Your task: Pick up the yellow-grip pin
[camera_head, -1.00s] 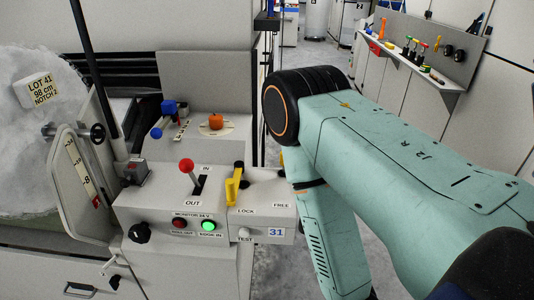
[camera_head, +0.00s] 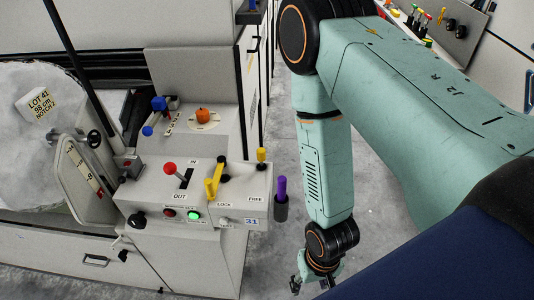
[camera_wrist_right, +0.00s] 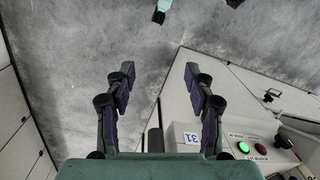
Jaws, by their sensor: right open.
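My right gripper (camera_head: 296,284) hangs low over the floor, below and to the right of the console, apart from the pin. In the right wrist view its two fingers (camera_wrist_right: 157,78) are spread with nothing between them. The pin does not show in that view. My left gripper is not in view.
A purple grip (camera_head: 281,188) stands in a dark holder at the console's right side. A red-knobbed lever (camera_head: 170,170) and an orange knob (camera_head: 202,116) are farther left. The console's 31 label (camera_wrist_right: 191,138) shows close to my right gripper. Grey floor (camera_head: 270,265) is open beside the console.

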